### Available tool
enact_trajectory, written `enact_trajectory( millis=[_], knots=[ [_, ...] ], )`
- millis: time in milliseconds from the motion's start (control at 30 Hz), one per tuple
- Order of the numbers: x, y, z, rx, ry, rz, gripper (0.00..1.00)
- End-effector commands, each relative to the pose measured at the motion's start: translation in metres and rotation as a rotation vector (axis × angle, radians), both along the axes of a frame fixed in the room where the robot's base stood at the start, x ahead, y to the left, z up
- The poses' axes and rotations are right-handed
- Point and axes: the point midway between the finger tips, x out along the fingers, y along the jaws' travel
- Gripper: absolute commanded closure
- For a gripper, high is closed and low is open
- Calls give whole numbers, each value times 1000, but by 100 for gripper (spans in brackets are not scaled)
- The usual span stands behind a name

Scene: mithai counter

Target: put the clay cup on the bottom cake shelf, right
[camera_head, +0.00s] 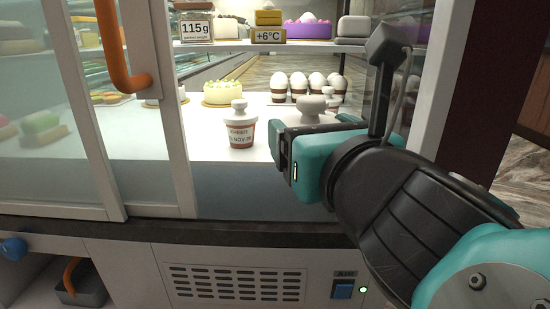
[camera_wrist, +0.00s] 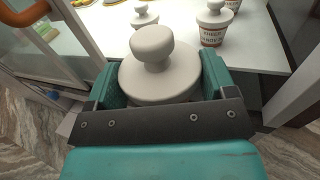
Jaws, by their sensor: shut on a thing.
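My gripper (camera_head: 305,128) is at the opening of the glass display case, and its jaws are shut on a cup with a pale round lid and knob (camera_wrist: 152,75). The lid and knob also show above the jaws in the head view (camera_head: 313,108). The held cup's body is hidden. The white bottom cake shelf (camera_head: 207,125) lies beyond; in the wrist view its front edge (camera_wrist: 262,68) passes beside the held cup. Whether the cup's base is over the shelf or touching anything is hidden. Another lidded cup, labelled kheer (camera_head: 240,125), stands upright on the shelf, left of my gripper.
A sliding door with an orange handle (camera_head: 122,60) covers the left side. An upper shelf (camera_head: 300,45) holds more sweets. Clear shelf surface shows around the kheer cup.

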Motion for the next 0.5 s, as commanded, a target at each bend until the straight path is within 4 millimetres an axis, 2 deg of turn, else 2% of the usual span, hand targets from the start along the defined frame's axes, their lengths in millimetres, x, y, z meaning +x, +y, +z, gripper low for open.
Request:
enact_trajectory(
  millis=[33,233,500],
  knots=[
    [-2,-2,-14,2,-2,3,55],
    [0,-2,-13,-4,-4,2,55],
    [34,7,-6,-10,-1,-2,55]
  ],
)
